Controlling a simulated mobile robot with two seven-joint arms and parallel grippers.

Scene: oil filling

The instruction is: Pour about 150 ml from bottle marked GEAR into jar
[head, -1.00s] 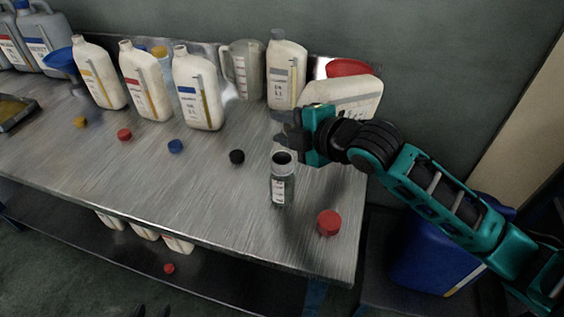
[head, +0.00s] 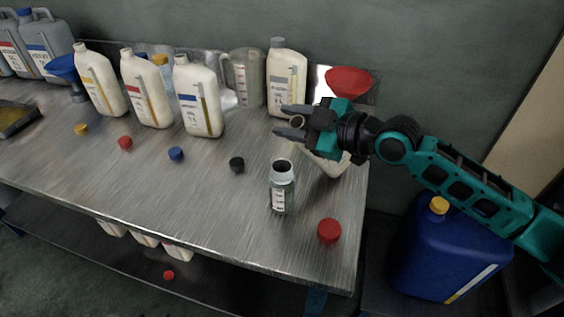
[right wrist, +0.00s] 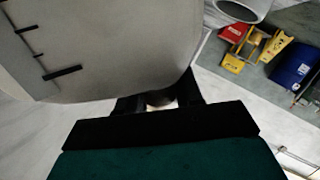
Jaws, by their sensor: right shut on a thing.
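My right gripper (head: 292,122) is above the right part of the bench, shut on a white bottle. The bottle (head: 330,164) is tilted, its open dark mouth showing between the fingers and its body mostly behind the gripper. Its label is hidden, so I cannot read GEAR. In the right wrist view, the bottle's pale body (right wrist: 110,40) with black level marks fills the upper left. The open glass jar (head: 283,188) stands upright on the bench, below and in front of the gripper, with a white label and a dark greenish tint inside. My left gripper is not in view.
Behind are several white bottles, one with a grey cap (head: 287,80), a clear measuring jug (head: 243,78) and a red funnel (head: 349,82). A black cap (head: 237,165) and a red cap (head: 329,231) lie near the jar. A blue canister (head: 445,250) stands right of the bench.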

